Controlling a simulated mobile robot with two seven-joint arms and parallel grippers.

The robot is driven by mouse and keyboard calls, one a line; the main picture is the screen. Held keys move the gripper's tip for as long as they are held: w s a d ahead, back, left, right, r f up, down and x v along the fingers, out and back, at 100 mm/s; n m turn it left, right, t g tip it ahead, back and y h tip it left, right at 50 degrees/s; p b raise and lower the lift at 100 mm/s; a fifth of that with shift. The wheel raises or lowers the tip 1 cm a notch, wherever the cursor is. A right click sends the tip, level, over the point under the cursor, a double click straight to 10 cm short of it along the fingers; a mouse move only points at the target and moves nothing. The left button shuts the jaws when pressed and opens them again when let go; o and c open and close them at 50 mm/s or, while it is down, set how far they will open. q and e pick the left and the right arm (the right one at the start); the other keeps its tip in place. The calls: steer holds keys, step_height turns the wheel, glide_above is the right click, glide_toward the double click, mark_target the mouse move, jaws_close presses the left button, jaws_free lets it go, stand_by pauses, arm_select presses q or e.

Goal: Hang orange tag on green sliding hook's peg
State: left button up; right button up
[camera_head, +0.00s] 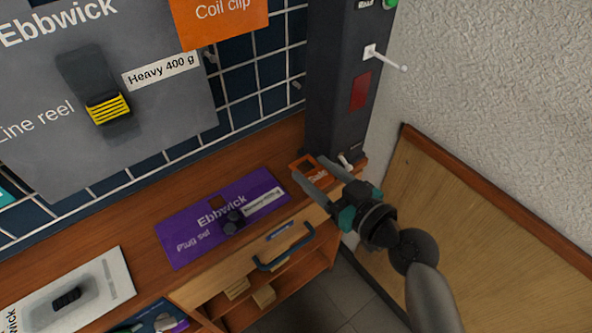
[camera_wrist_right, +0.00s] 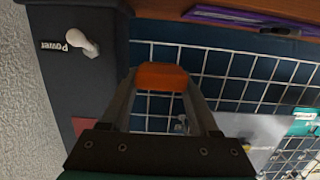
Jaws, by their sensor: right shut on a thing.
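The orange tag (camera_head: 317,177) is held in my right gripper (camera_head: 318,185), which is shut on it beside the foot of the dark column. In the right wrist view the tag (camera_wrist_right: 162,77) sits crosswise between the fingertips of my right gripper (camera_wrist_right: 162,85). The tag is apart from the wire grid behind it in that view. I cannot make out a green sliding hook; only a small green part (camera_head: 390,3) shows at the top edge of the head view. My left gripper is not in view.
The dark column (camera_head: 335,90) carries a white lever (camera_head: 385,57) and a red panel (camera_head: 360,91). A white power switch (camera_wrist_right: 82,42) is near the gripper. A purple card (camera_head: 190,235) lies on the wooden counter. The wire grid (camera_head: 250,75) carries a grey card (camera_head: 165,120) and an orange card (camera_head: 220,20).

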mark_target(297, 162)
steer(key=x, duration=0.4)
steer(key=r+x, duration=0.1)
steer(key=x, duration=0.1)
steer(key=shift+w+a, duration=0.1)
step_height(297, 162, down, 2)
steer(key=shift+f+b, duration=0.2)
steer(key=shift+b, duration=0.6)
steer(key=shift+f+b, duration=0.5)
steer(key=shift+f, duration=0.4)
step_height(297, 162, down, 2)
steer(key=shift+f+b, duration=0.1)
steer(key=shift+b, duration=0.5)
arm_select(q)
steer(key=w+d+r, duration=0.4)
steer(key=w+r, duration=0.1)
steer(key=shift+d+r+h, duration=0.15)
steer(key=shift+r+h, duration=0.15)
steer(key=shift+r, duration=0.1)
arm_select(e)
steer(key=shift+f, duration=0.2)
arm_select(q)
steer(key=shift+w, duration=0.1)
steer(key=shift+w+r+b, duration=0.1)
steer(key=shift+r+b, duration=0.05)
steer(key=shift+b, duration=0.2)
arm_select(e)
steer(key=shift+f, duration=0.1)
